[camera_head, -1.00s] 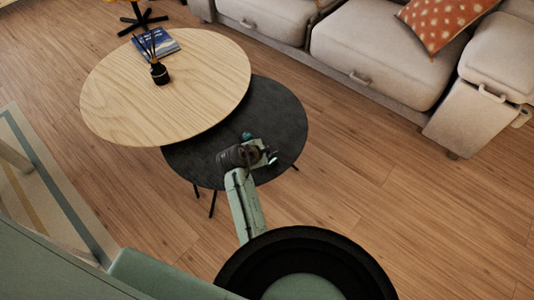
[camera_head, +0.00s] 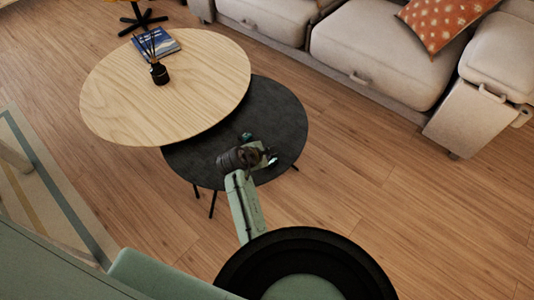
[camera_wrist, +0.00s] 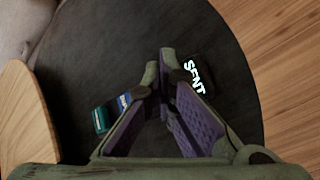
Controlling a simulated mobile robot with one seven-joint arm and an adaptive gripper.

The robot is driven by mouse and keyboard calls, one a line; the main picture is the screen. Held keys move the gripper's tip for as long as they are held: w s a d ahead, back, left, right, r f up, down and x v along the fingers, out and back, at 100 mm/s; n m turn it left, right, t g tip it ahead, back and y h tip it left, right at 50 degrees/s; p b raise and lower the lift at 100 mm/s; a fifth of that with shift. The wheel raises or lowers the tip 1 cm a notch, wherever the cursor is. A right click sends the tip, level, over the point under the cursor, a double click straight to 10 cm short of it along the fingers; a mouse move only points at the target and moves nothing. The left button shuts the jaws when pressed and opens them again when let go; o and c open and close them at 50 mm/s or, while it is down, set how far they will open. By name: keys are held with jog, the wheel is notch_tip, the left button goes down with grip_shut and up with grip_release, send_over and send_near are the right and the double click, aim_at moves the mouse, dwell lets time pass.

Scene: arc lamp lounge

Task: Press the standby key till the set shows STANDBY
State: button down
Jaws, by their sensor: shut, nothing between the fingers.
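A small dark set (camera_wrist: 207,82) lies on the black round table (camera_wrist: 85,30) in the wrist view. Its screen reads SENT in white letters, not STANDBY. My gripper (camera_wrist: 160,63) is shut and empty, with its fingertips just left of the screen in that view. I cannot tell whether the tips touch anything. A small teal item with a blue and white part (camera_wrist: 101,118) lies left of the fingers. In the head view my gripper (camera_head: 265,155) is over the black table and hides much of what is under it. I cannot make out the standby key.
A higher pale wooden table (camera_head: 165,105) overlaps the black one and holds a dark reed diffuser (camera_head: 159,74) and a blue book (camera_head: 163,44). A beige sofa (camera_head: 380,55) stands behind. The wooden floor (camera_head: 400,210) on the right is clear.

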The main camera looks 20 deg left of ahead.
jog(key=shift+r+p, duration=1.25)
jog(key=shift+p, duration=0.25)
notch_tip(320, 180, up, 5)
jog(key=p, duration=0.5)
jog(key=shift+p, duration=0.35)
